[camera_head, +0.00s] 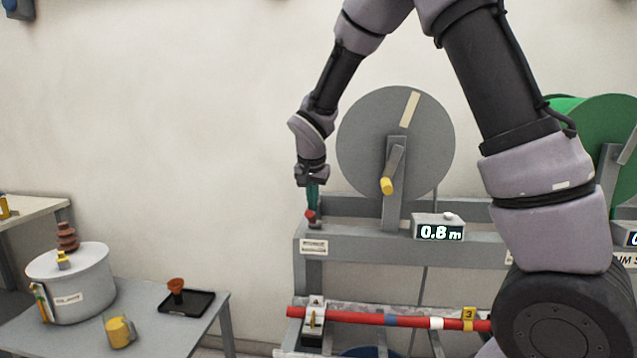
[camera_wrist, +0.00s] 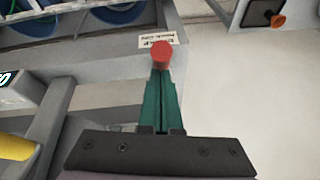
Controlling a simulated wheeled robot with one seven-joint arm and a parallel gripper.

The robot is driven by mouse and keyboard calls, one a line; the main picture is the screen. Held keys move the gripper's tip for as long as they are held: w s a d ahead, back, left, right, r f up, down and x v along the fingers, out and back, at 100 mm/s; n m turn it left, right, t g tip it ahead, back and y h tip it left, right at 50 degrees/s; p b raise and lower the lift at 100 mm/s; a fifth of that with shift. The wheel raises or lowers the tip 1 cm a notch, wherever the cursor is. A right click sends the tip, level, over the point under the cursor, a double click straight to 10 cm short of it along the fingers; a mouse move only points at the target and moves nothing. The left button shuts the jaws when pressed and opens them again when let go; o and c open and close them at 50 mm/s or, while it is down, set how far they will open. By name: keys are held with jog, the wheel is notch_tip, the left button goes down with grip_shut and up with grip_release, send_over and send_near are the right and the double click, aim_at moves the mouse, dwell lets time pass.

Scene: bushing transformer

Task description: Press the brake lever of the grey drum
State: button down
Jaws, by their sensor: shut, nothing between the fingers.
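The grey drum (camera_head: 372,140) stands on a grey frame, with a crank that has a yellow handle (camera_head: 387,186). The brake lever's red knob (camera_head: 310,215) sits at the frame's left end; it also shows in the wrist view (camera_wrist: 162,55). My gripper (camera_head: 311,207) points down with its green fingers shut and empty. Its fingertips are right at the red knob and partly overlap it in both views. I cannot tell whether they touch it. The rest of the lever is mostly hidden.
A display box (camera_head: 439,227) reading 0.8 m sits right of the crank. A red cable (camera_head: 370,319) runs along the lower frame. A green drum (camera_head: 600,125) stands at right.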

jog(key=shift+s+f, duration=0.5)
jog(key=shift+s, duration=0.05)
jog(key=shift+s+a, duration=0.1)
jog(key=w+d+r, duration=0.1)
jog(key=w+r, duration=0.2)
jog(key=r, duration=0.1)
jog(key=s+r, duration=0.6)
jog(key=r, duration=0.1)
jog(key=shift+s+a+r, duration=0.2)
jog(key=shift+s+r, duration=0.05)
jog(key=shift+s, duration=0.05)
